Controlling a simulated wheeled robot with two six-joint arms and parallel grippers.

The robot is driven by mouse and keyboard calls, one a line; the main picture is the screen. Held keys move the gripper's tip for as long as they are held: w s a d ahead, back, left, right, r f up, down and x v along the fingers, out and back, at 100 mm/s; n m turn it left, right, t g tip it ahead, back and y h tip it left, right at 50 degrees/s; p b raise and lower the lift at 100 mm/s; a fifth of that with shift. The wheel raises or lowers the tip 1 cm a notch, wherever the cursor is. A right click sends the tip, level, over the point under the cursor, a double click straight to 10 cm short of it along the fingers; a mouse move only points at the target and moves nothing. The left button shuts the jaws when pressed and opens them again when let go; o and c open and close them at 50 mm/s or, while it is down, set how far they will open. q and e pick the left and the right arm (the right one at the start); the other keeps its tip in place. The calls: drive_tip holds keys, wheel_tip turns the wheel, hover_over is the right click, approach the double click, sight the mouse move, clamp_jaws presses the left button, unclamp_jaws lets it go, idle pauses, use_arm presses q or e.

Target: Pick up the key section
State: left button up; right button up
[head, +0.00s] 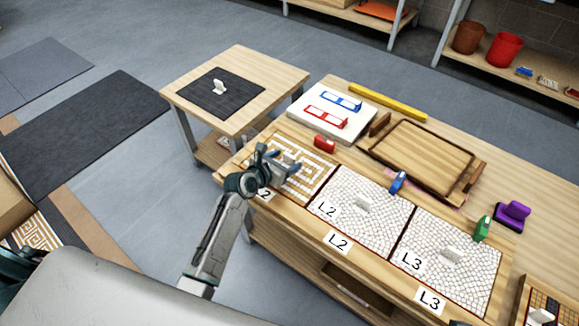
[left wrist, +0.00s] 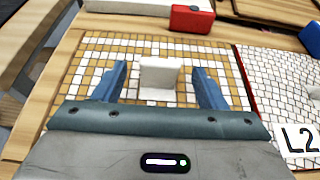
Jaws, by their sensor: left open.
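The key section (head: 318,182) is a square mosaic panel with a tan and white key pattern, lying at the left end of the long wooden table. It also shows in the left wrist view (left wrist: 90,52). A white upright grip block (left wrist: 159,77) stands on it. My left gripper (head: 285,162) is over this panel, its blue fingers apart on either side of the block. In the left wrist view the open fingers show a gap to the block on both sides. My gripper hides part of the panel in the head view. My right gripper is not in view.
Two white-tiled panels, L2 (head: 345,213) and L3 (head: 425,262), lie to the right. A red block (head: 324,143) stands just behind the key section. A wooden tray (head: 420,155) and white board (head: 325,122) are farther back. A side table (head: 278,75) carries a dark mat (head: 240,95).

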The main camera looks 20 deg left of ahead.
sight(288, 159)
use_arm(q)
drive_tip(key=x, duration=0.3)
drive_tip(key=shift+f, duration=0.1)
clamp_jaws()
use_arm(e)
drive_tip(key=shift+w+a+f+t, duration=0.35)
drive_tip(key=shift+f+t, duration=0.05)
use_arm(q)
drive_tip(key=shift+r, duration=0.3)
